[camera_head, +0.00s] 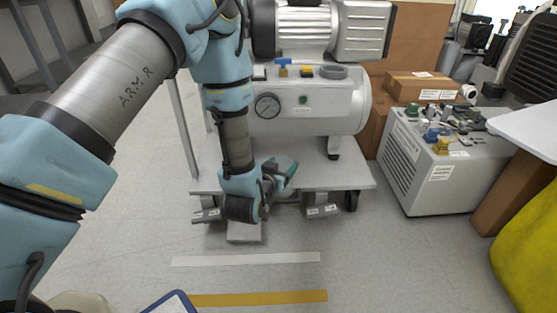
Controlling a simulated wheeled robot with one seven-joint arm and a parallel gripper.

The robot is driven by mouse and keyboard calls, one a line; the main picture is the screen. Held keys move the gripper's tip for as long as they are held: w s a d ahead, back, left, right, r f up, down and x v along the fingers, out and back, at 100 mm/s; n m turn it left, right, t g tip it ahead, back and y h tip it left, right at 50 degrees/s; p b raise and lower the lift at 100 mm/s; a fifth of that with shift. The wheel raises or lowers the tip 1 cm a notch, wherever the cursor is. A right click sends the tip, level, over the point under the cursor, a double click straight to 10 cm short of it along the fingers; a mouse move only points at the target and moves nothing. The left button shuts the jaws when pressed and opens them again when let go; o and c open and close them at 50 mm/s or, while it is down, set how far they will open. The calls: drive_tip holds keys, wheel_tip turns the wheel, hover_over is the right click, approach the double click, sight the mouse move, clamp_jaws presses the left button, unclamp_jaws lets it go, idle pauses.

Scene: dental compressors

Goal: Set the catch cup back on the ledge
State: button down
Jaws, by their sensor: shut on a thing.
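My gripper (279,178) is low down at the front of the compressor cart, beneath the tank and above the cart's low deck (342,178). It points away from the camera, and my wrist hides most of its jaws. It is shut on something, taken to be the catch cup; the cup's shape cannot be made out. Whether it touches the deck cannot be told. A pale low block (243,233) sits on the floor just in front of the cart, below my wrist; I cannot tell whether this or the deck is the ledge.
The compressor tank (335,112), with a gauge (267,105) and blue valve (283,68), overhangs my gripper. A grey unit (432,165) stands right.

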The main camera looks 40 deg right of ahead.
drive_tip(key=w+d+b, duration=0.3)
drive_tip(key=w+d, duration=0.5)
drive_tip(key=w, duration=0.2)
wheel_tip(320, 180, down, 7)
drive_tip(key=b, duration=0.4)
drive_tip(key=shift+w+d, duration=0.35)
drive_tip(key=shift+d, duration=0.1)
drive_tip(key=shift+f, duration=0.2)
unclamp_jaws()
drive_tip(key=shift+r, duration=0.1)
drive_tip(key=p+v, duration=0.4)
drive_tip(key=v, duration=0.8)
